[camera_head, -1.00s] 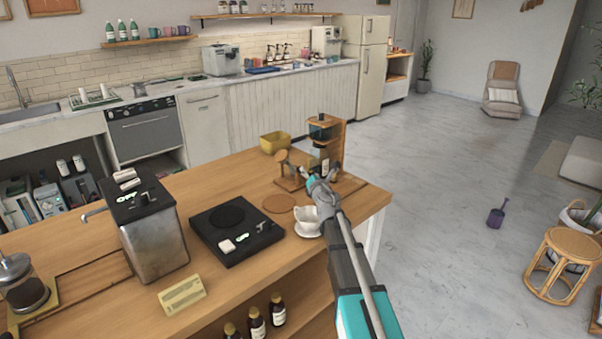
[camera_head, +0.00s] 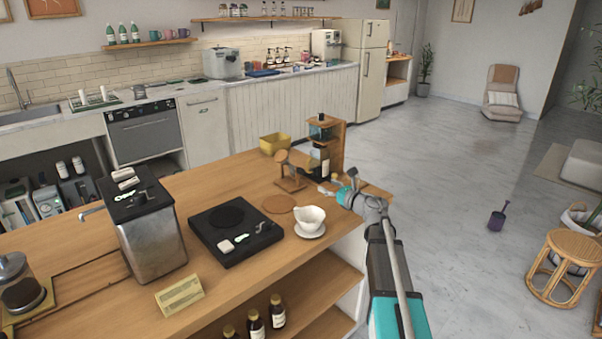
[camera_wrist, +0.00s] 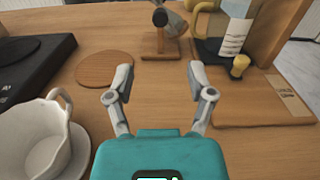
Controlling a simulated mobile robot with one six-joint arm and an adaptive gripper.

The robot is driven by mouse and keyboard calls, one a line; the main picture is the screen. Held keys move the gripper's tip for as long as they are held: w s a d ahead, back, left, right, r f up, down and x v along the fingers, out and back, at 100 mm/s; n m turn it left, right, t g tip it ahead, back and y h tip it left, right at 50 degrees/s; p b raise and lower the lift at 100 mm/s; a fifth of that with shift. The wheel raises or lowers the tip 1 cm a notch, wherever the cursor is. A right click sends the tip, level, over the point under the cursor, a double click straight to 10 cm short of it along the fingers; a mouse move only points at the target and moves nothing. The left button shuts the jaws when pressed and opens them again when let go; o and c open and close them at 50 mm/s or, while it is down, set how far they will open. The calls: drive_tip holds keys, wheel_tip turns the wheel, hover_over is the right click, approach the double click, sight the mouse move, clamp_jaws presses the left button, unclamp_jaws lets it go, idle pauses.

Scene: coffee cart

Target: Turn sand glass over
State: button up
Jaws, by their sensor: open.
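A small wooden stand (camera_head: 290,184) on the counter carries a tilted piece with a round wooden end (camera_head: 282,156); this looks like the sand glass. In the wrist view its base and post (camera_wrist: 160,46) are ahead of my gripper, and a glass part (camera_wrist: 177,22) shows beside a dark knob, cut by the top edge. My gripper (camera_wrist: 159,76) is open and empty, with the stand beyond its fingertips and apart from them. In the head view my gripper (camera_head: 347,184) is at the counter's right end, right of the stand.
A white cup (camera_head: 311,217) on a saucer and a round wooden coaster (camera_head: 278,204) are left of my gripper. A wooden rack (camera_head: 338,147) with a labelled bottle (camera_wrist: 235,30) stands behind right. Bare counter lies between my fingers and the stand.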

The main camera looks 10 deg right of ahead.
sight(303, 172)
drive_tip(key=shift+w, duration=0.15)
drive_tip(key=x, duration=1.3)
drive_tip(key=shift+w+a, duration=0.2)
clamp_jaws()
